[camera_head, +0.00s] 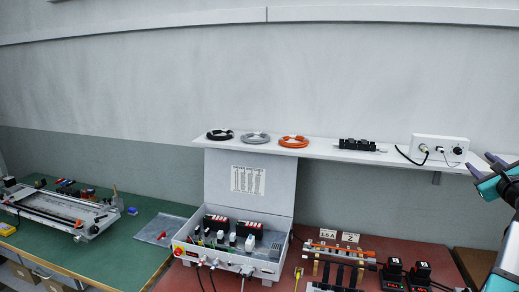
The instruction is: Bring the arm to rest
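My gripper (481,163) shows at the right edge of the head view, raised in front of the wall just right of the shelf's white box. Its two dark fingertips point up and left and stand apart, with nothing visible between them. The teal and grey end of my arm runs down along the right edge, and the rest of it is cut off by the frame.
A white shelf (322,150) carries cable coils, a black block and a white box (440,149). Below stand an open grey case (249,185), a red-brown bench (388,246) with tools and chargers, and a green bench (110,250) with a metal gantry frame (52,206).

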